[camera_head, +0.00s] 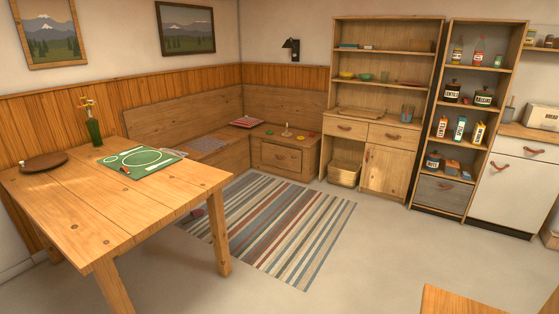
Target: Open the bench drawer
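The corner bench (258,138) runs along the back left walls behind the table. The bench drawer (282,158) is in the front of its right part, under the seat. It has a wooden front with a small leather pull (281,157) and looks closed. Neither my gripper nor my arm shows in this view.
A wooden table (120,205) stands at front left with a green mat (150,175), a vase (94,132) and a brown plate (43,162). A striped rug (270,225) lies before the bench. A basket (344,173) and a hutch (390,170) stand right of the drawer. Floor at centre right is clear.

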